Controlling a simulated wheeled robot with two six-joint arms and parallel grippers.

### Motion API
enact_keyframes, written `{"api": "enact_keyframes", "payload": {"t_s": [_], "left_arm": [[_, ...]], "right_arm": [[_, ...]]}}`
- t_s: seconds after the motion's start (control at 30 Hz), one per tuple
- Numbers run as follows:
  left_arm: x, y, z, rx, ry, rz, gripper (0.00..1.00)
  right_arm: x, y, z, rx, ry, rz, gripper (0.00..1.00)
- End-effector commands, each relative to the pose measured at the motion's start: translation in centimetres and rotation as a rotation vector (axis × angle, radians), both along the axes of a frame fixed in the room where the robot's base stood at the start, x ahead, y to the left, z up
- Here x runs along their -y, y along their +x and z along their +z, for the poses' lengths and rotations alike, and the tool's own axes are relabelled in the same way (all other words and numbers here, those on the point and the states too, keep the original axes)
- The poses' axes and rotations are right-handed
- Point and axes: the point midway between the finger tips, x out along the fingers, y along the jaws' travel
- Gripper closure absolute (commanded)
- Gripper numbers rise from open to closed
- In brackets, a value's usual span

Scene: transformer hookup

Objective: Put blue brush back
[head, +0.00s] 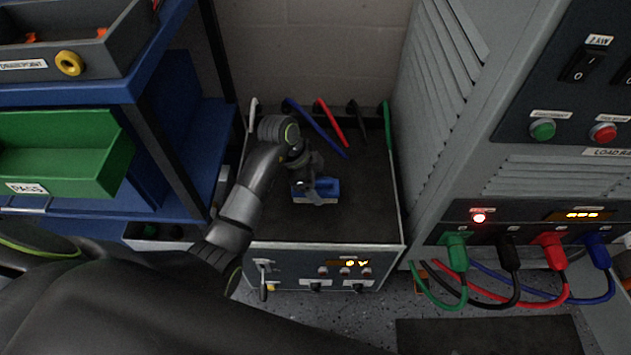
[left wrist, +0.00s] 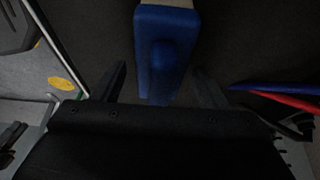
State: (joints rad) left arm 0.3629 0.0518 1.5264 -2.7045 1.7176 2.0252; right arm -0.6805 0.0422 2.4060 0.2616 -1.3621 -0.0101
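The blue brush (head: 318,190) lies on the dark top of the grey transformer box (head: 350,225), with a pale bristle edge toward the front. My left gripper (head: 305,182) is over the box top, right at the brush, and partly covers it. In the left wrist view, the two fingers (left wrist: 160,88) are spread apart, and the near end of the blue brush (left wrist: 165,45) reaches between them. A gap shows on each side, so the fingers are not closed on it. My right gripper is not in view.
Blue, red, black and green cables (head: 387,125) lie along the back of the box top. A blue shelf (head: 60,95) with a green PASS bin (head: 60,160) stands left. A grey load cabinet (head: 440,120) with plugged-in cables stands right. The front box top is clear.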

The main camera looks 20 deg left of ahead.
Motion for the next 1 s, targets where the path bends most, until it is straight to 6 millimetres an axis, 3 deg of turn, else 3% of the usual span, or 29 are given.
{"api": "enact_keyframes", "payload": {"t_s": [0.27,0.7,1.0], "left_arm": [[-0.2,0.0,0.8,0.003,0.001,0.0,0.33],[-3.4,-0.9,9.0,0.004,0.002,0.001,0.33],[-4.4,-1.2,11.3,0.0,-0.001,0.0,0.33]], "right_arm": [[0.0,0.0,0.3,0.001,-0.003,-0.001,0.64],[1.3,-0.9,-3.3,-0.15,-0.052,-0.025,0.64],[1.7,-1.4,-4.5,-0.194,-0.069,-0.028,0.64]]}}
